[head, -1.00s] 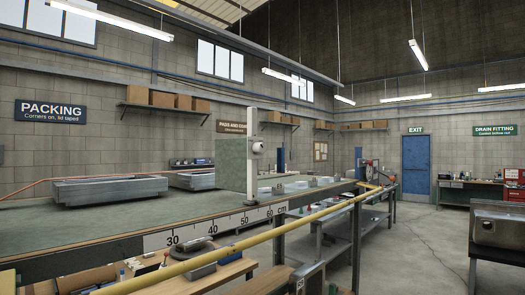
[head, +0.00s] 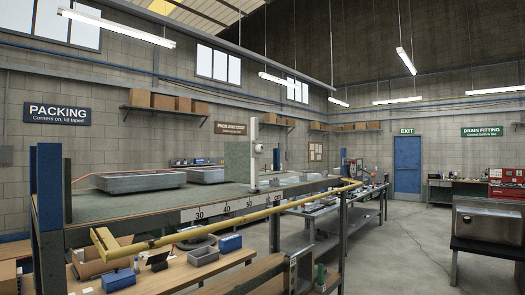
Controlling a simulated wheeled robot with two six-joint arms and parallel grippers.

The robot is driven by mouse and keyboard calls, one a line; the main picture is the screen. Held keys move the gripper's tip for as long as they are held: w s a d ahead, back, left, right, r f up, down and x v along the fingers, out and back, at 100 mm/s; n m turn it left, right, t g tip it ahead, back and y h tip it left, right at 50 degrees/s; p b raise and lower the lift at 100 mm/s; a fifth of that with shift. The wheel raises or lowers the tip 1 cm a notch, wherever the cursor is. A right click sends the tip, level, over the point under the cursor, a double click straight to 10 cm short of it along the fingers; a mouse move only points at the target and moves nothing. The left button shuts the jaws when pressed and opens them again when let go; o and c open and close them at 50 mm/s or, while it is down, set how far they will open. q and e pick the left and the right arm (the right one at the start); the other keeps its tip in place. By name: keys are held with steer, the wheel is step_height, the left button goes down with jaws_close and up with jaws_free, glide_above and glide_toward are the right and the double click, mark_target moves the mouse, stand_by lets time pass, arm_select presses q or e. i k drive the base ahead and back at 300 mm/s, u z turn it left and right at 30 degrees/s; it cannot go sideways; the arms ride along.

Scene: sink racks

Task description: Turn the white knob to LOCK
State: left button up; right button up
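A white upright post (head: 253,170) stands at the near edge of the green-topped bench (head: 120,221), close to the middle of the head view. A small round white knob (head: 259,148) sits on the post's right side, at about its mid-height. It is too small to read any marking or tell which way it is turned. Neither of my grippers shows in the head view.
A yellow rail (head: 250,217) runs along the bench's near side, above a wooden lower shelf with blue and grey bins. Grey metal trays (head: 138,181) lie on the bench top. A steel sink (head: 485,222) stands at right. Open concrete floor (head: 390,255) lies between.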

mark_target(259, 149)
steer(key=u, duration=0.1)
steer(key=k, duration=0.45)
steer(key=z, duration=0.85)
steer(key=i, duration=1.2)
steer(key=u, duration=0.55)
